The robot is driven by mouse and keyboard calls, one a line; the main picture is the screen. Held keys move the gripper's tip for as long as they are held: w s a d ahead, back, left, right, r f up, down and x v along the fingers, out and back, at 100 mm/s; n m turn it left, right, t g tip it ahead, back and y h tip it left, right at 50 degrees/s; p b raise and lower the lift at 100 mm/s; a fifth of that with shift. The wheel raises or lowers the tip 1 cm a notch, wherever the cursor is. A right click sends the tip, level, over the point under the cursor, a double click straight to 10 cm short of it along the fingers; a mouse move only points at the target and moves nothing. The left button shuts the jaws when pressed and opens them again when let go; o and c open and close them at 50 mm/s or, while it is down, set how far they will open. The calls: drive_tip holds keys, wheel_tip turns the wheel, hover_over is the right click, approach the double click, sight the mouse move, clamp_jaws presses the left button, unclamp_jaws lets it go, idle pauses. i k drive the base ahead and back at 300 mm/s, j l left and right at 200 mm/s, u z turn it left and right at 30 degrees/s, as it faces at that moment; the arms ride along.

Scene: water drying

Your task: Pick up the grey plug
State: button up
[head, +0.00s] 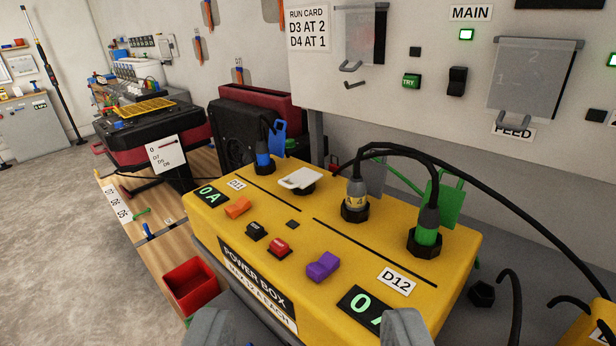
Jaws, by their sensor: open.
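The yellow power box (300,222) fills the middle of the view. I cannot tell for sure that this is the grey plug. A plug with a green band (427,228) stands to its right, and a blue one (264,157) at the back left. My gripper (305,330) is open, its two grey fingers apart at the bottom edge, nearer than the plugs and touching none.
A white flap (300,178) lies between the blue and middle plugs. Green (445,204) and blue (279,138) tags stand by the plugs. Cables cross over the box's right. A wall panel (430,120) rises behind. A red bin (190,284) sits at left; open floor (50,230) lies beyond.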

sight(356, 178)
drive_tip(key=i+j+z, duration=0.3)
drive_tip(key=j+z, duration=0.3)
drive_tip(key=j, duration=0.15)
drive_tip(key=i+j+z, duration=0.1)
drive_tip(key=j+z, duration=0.2)
drive_tip(key=j, duration=0.15)
